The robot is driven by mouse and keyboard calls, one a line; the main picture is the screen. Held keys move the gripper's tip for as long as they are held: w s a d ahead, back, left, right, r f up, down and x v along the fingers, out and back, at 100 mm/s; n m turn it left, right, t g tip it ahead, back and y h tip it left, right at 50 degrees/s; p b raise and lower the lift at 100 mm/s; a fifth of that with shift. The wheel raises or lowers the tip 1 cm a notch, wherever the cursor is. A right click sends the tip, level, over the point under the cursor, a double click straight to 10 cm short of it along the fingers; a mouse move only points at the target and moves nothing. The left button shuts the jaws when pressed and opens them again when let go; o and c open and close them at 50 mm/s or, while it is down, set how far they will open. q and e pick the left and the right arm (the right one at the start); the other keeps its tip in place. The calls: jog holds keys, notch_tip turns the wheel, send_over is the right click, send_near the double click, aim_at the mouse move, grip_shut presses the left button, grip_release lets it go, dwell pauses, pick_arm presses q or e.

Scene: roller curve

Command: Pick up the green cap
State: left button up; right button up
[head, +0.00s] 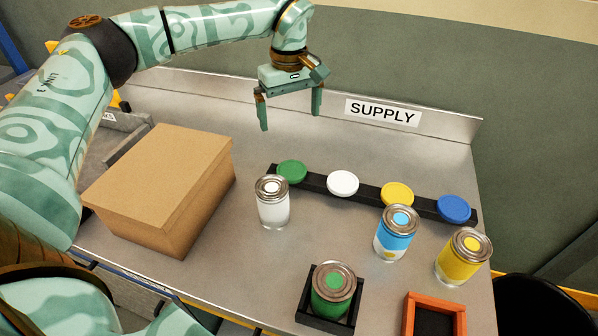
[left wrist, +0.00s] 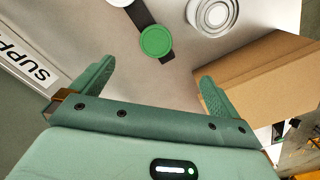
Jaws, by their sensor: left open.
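The green cap (head: 292,171) lies at the left end of a black rack (head: 322,186), with a white cap (head: 342,183), a yellow cap (head: 397,194) and a blue cap (head: 454,208) to its right. My left gripper (head: 291,115) is open and empty, above the back of the table, behind and apart from the green cap. In the left wrist view the green cap (left wrist: 156,41) shows beyond the two spread fingertips (left wrist: 157,80), roughly midway between them. My right gripper is not in view.
A white can (head: 272,203) stands just in front of the green cap. A cardboard box (head: 165,185) is at left. Blue (head: 395,233) and yellow (head: 462,257) cans stand at right. A green can (head: 334,291) sits in a black tray, beside an orange tray (head: 409,318). A SUPPLY sign (head: 382,112) is on the back wall.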

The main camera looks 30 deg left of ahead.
pick_arm(q)
jog(key=b, duration=0.3)
send_over(293, 171)
jog(key=f, duration=1.1)
jog(key=shift+s+d+f, duration=0.15)
jog(key=shift+s+f, duration=0.15)
jog(key=shift+s, duration=0.05)
jog(key=f, duration=0.1)
jog(key=f+b, duration=0.1)
jog(key=f, duration=0.3)
jog(key=shift+w+a+f+b, duration=0.2)
jog(key=shift+w+b, duration=0.1)
jog(key=shift+w, duration=0.05)
jog(key=shift+r, duration=0.15)
jog(key=shift+c, duration=0.7)
jog(key=c, duration=0.9)
